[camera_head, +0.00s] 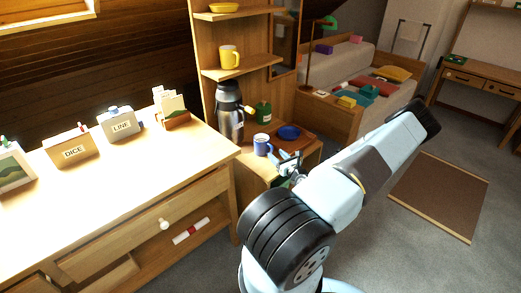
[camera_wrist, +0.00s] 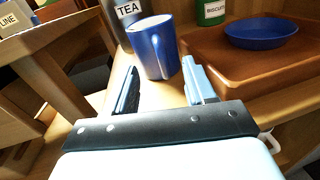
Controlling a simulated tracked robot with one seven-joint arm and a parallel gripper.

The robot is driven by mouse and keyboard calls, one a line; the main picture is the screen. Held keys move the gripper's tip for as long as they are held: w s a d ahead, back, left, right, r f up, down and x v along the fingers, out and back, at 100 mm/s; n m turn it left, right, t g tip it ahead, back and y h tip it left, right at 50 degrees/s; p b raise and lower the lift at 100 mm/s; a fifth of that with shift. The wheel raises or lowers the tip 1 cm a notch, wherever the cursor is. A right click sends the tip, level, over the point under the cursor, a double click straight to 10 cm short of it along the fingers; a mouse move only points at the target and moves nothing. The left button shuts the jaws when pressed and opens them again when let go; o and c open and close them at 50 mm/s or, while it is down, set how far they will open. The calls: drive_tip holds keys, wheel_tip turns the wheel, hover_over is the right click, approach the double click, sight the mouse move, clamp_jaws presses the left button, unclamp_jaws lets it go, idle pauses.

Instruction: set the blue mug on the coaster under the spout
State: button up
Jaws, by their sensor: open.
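The blue mug (camera_head: 262,146) stands upright on the small wooden cabinet, just right of the foot of a steel and black tea urn (camera_head: 229,115). In the wrist view the mug (camera_wrist: 147,54) is just ahead of my gripper (camera_wrist: 161,68), in line with the gap between the fingertips. Its handle faces towards me. My gripper (camera_head: 291,161) is open, with one finger on each side of the gap and nothing held. The urn, labelled TEA (camera_wrist: 128,9), is cut off at the top of the wrist view. I cannot make out the coaster, and the spout is not clear.
A brown tray (camera_wrist: 208,72) with a blue bowl (camera_wrist: 262,33) lies right of the mug. A green biscuit tin (camera_head: 263,112) stands behind. A desk (camera_head: 150,165) is at the left.

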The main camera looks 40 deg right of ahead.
sight(271, 150)
drive_tip(key=shift+w+d+r, duration=0.1)
drive_tip(key=shift+w+r, duration=0.05)
drive_tip(key=shift+w, duration=1.25)
drive_tip(key=shift+w+d+r, duration=0.1)
drive_tip(key=shift+w, duration=1.25)
drive_tip(key=shift+c, duration=0.4)
clamp_jaws()
